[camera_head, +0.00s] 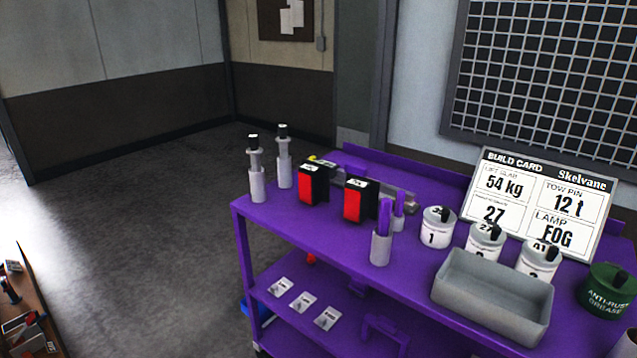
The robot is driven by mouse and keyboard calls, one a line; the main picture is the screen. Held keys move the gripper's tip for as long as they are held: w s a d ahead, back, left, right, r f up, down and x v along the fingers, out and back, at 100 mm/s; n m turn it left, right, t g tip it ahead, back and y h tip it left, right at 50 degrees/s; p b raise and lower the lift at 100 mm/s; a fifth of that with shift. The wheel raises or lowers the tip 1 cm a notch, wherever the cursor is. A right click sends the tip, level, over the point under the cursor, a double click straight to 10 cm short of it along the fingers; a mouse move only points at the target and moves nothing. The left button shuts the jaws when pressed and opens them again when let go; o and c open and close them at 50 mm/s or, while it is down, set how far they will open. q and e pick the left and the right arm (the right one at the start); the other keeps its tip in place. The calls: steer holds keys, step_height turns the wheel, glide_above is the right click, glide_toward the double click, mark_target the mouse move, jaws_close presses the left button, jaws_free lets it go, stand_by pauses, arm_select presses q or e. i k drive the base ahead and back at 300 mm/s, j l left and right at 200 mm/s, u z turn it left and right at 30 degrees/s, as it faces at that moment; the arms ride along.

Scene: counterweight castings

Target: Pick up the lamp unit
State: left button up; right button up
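Two black box-shaped units with red front faces, which look like lamp units, stand on the top shelf of a purple cart (300,232). The left lamp unit (314,184) is a little farther back than the right lamp unit (359,201). Each has a white label on top, too small to read. A build card (541,203) at the back right reads "LAMP FOG", "TOW PIN 12 t" and "54 kg". Neither of my grippers is in view.
Two grey cylinders with black tops (256,175) stand at the left corner. Purple-topped pins (381,245), numbered white pots (437,228), a grey tray (492,298) and a green grease tin (607,291) stand to the right. Open floor (130,230) lies left.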

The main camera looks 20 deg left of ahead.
mark_target(313, 178)
steer(key=z, duration=11.15)
